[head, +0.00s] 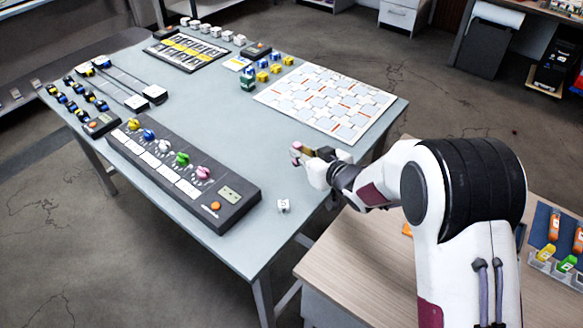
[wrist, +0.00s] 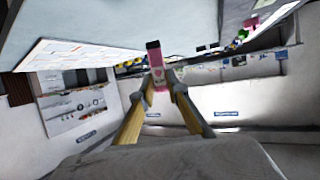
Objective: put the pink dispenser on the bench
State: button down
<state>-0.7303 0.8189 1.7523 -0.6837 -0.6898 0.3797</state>
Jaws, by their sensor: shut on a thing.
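The pink dispenser (head: 295,153) is small, with a dark top, and is held in my gripper (head: 303,153). In the wrist view the dispenser (wrist: 159,77) is pinched between the two yellowish fingers of my gripper (wrist: 158,92), its dark end pointing up in the picture. In the head view my gripper is over the right part of the grey-blue bench (head: 240,125), near its right edge. The dispenser looks raised above the bench top; the exact gap cannot be told.
A white patterned board (head: 328,100) lies behind my gripper. A dark panel with coloured knobs (head: 180,175) and a white die-like cube (head: 283,206) are nearer the front. Small yellow and blue blocks (head: 263,75) stand further back. The bench middle is clear. A wooden table (head: 370,265) is at lower right.

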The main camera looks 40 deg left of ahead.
jog(key=shift+f, duration=2.3)
jog(key=shift+f, duration=0.1)
jog(key=shift+f, duration=1.8)
jog(key=shift+f, duration=0.1)
jog(key=c, duration=2)
grip_release()
jog(key=shift+v, duration=6.05)
jog(key=shift+w, duration=0.1)
